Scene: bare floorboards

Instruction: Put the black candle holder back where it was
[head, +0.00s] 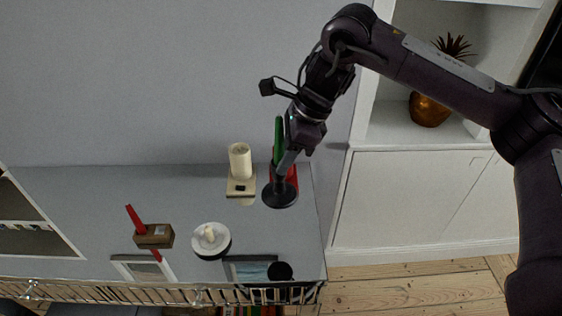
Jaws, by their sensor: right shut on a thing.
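The black candle holder (279,196) has a round dark base and carries a green candle (278,138). It is near the right end of the grey surface (185,200). My right gripper (285,168) reaches down from the upper right and is shut on the holder, covering part of its stem. I cannot tell whether the base touches the surface. A red thing (292,177) shows partly behind the gripper. My left gripper is not in view.
A cream pillar candle (240,162) on a pale base stands just left. A white candle on a round dish (211,241), a brown block with a red candle (154,236), picture frames (248,270) and a black round thing (280,271) lie nearer. A white cabinet (420,200) is right.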

